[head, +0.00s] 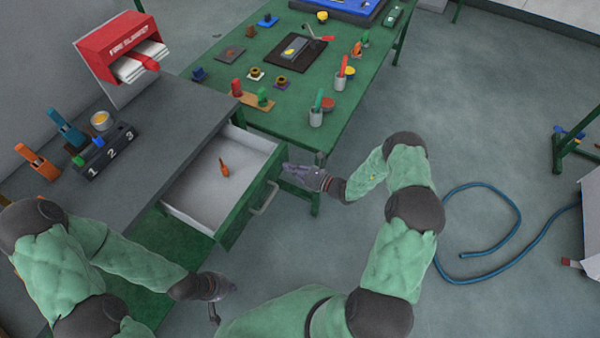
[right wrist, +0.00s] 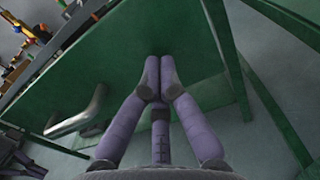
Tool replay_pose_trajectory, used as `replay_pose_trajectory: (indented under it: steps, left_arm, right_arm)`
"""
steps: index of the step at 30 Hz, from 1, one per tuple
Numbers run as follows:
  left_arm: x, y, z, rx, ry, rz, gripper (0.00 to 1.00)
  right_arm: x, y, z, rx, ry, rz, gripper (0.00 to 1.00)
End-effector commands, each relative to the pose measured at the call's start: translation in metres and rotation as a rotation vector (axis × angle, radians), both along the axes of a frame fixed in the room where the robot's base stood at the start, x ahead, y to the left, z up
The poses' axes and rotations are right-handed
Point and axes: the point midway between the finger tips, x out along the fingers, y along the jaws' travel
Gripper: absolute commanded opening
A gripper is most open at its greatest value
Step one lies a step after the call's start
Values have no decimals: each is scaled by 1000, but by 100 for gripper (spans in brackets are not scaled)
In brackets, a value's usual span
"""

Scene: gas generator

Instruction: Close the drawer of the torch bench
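The torch bench (head: 150,125) has a dark grey top, and its drawer (head: 257,202) is pulled out, with a green front, grey handle and pale inside. A small orange item (head: 224,168) lies in it. My right gripper (head: 288,168) is beside the far end of the drawer front. In the right wrist view its fingertips (right wrist: 158,75) are together, pointing at the green drawer front (right wrist: 150,45), with the handle (right wrist: 85,115) to their left; I cannot tell whether they touch. My left gripper (head: 222,290) hangs low, apart from the drawer's near side; its fingers are unclear.
A green table (head: 300,110) with cups and small parts stands just behind the drawer; one leg is near my right gripper. A blue hose (head: 490,255) lies on the floor at right. The floor in front of the drawer is mostly clear.

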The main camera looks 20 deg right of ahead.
Motion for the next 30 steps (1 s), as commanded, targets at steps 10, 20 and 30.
replay_pose_trajectory:
  steps: [10, 20, 30]
  left_arm:
    - [0, 0, -2, 0, 0, 0, 0]
    - [0, 0, -3, 0, 0, 0, 0]
    - [0, 0, -14, 0, 0, 0, 0]
  right_arm:
    - [7, 5, 0, -1, 1, 0, 0]
    - [10, 8, 0, 0, 0, 1, 0]
    - [43, 35, -1, -1, -2, 4, 0]
